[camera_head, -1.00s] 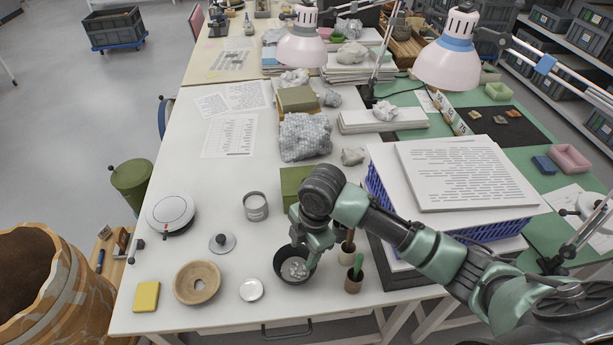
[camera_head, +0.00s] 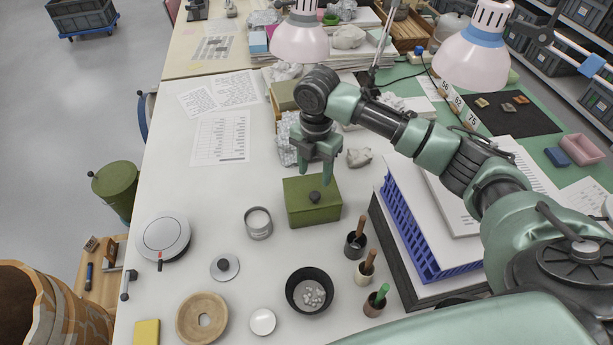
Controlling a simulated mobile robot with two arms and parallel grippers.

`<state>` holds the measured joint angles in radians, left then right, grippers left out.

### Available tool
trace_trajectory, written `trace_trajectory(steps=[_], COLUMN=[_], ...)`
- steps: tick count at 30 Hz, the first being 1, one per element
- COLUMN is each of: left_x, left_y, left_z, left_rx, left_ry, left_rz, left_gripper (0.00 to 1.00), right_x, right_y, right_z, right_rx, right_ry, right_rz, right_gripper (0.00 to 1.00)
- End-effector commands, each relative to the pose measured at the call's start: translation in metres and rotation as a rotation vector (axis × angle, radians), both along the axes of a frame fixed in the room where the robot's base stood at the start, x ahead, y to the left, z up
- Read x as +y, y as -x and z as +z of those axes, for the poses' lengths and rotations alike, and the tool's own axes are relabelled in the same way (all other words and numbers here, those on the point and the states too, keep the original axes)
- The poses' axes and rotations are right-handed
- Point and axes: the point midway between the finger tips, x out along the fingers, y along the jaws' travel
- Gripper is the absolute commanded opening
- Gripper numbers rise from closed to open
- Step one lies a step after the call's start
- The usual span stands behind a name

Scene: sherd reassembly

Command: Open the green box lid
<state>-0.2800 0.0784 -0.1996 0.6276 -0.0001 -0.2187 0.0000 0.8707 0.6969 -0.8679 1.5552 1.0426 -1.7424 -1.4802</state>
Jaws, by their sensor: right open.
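The green box (camera_head: 313,212) stands on the white table, right of the tin can. Its lid (camera_head: 297,190) is on and has a dark round knob (camera_head: 315,197) on top. My right gripper (camera_head: 316,180) hangs just above and behind the knob, fingers pointing down and apart, with nothing between them. I cannot tell exactly how far the fingertips are above the lid. My left gripper is not in view.
A tin can (camera_head: 258,223) stands left of the box. A black bowl with pale pieces (camera_head: 309,291) and several small pots with tools (camera_head: 355,244) are in front. A blue crate (camera_head: 413,232) with papers is at the right.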

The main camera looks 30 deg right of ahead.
Motion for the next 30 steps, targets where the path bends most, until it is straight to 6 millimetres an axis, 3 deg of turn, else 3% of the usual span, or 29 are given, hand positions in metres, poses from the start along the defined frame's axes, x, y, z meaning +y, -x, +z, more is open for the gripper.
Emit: trace_trajectory(steps=[13,18,26,30], left_x=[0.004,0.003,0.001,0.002], left_y=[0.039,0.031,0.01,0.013], left_z=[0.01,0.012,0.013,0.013], left_rx=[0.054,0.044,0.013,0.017], left_ry=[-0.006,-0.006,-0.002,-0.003], left_rz=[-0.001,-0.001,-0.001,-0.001], left_gripper=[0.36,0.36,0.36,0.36], right_x=[0.0,0.0,0.0,0.0], right_y=[0.001,0.001,0.001,0.001], right_z=[-0.062,-0.075,-0.076,-0.076], right_rx=[0.002,0.002,0.0,0.0], right_ry=[0.001,0.001,0.001,0.001], right_rz=[-0.002,-0.001,0.0,0.0], right_gripper=[0.5,0.5,0.5,0.14])
